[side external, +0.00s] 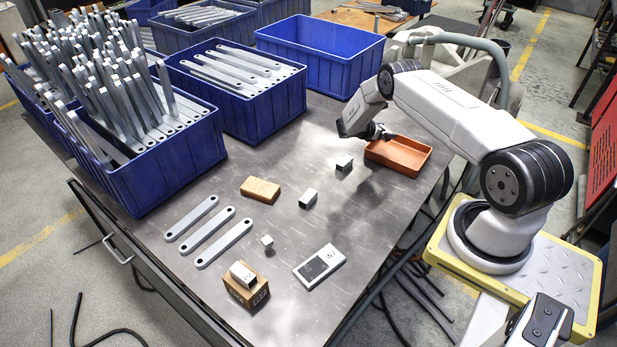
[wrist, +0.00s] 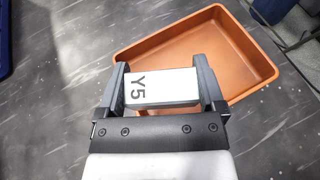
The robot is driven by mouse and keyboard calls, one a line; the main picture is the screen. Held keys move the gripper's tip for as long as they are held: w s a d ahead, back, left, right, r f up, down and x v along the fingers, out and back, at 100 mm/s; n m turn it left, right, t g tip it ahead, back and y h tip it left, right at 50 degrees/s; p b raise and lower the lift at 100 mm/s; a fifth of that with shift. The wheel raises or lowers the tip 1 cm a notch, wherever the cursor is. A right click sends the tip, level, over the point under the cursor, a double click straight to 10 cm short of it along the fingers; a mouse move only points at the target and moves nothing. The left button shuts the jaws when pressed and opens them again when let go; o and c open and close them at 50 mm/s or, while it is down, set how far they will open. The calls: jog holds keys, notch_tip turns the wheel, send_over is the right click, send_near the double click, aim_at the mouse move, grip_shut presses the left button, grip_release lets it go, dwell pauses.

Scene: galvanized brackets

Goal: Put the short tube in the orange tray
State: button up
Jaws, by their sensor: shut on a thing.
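My gripper (wrist: 161,88) is shut on a short light-grey piece marked Y5 (wrist: 170,87), held crosswise between the two dark fingers. Its ends are covered by the fingers, so I cannot tell whether it is hollow. The orange tray (side external: 424,163) is shallow and looks empty. In the wrist view the tray (wrist: 262,73) lies beyond the fingers, to the upper right. Two short square metal pieces with dark ends (side external: 344,163) (side external: 308,198) stand on the table.
An orange-brown block (side external: 261,190), three flat bars (side external: 210,230), a small metal cube (side external: 267,240), a device (side external: 320,267) and a cardboard box (side external: 246,291) with a labelled block on top lie nearer the front. Blue bins (side external: 258,120) line the back. The tray is near the table's right edge.

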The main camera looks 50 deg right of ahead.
jog(key=shift+d+f, duration=0.1)
jog(key=shift+w+d+f, duration=0.15)
jog(key=shift+w+f, duration=0.1)
jog(key=shift+f, duration=1.55)
jog(key=shift+f, duration=0.6)
jog(key=o, duration=0.9)
jog(key=shift+s, duration=0.1)
jog(key=shift+o, duration=0.5)
jog(key=shift+f, duration=0.15)
jog(key=shift+s, duration=0.1)
